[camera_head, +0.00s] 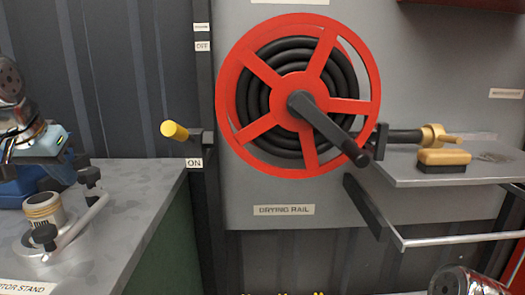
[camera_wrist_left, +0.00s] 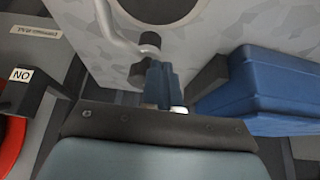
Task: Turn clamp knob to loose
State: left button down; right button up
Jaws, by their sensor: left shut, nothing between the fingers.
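My left gripper (camera_head: 76,161) is shut and empty, just above and left of the back knob. In the left wrist view its blue fingers (camera_wrist_left: 163,78) are together, close beside dark knob parts (camera_wrist_left: 138,74) at the end of the bar. I cannot tell whether they touch. A knob's turn position cannot be read. My right gripper is out of view.
A beige ribbed cylinder (camera_head: 44,209) stands by the bar. A blue box (camera_wrist_left: 262,95) is right of my fingers in the left wrist view. A yellow-tipped lever (camera_head: 174,131) sits near the ON label. A red hose reel (camera_head: 233,88) hangs on the wall.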

aim_at(78, 174)
pick_arm(q)
jog(key=shift+w, duration=0.15)
dwell(0.4)
jog(key=shift+d, duration=0.2)
jog(key=shift+d+p, duration=0.6)
jog(key=shift+d, duration=0.05)
jog(key=shift+d+p, duration=0.3)
jog(key=shift+d, duration=0.15)
jog(key=shift+w+d, duration=0.15)
jog(key=shift+d, duration=0.1)
dwell(0.4)
jog(key=shift+s+d, duration=0.15)
jog(key=shift+s, duration=0.15)
notch_tip(78, 174, up, 6)
dwell(0.3)
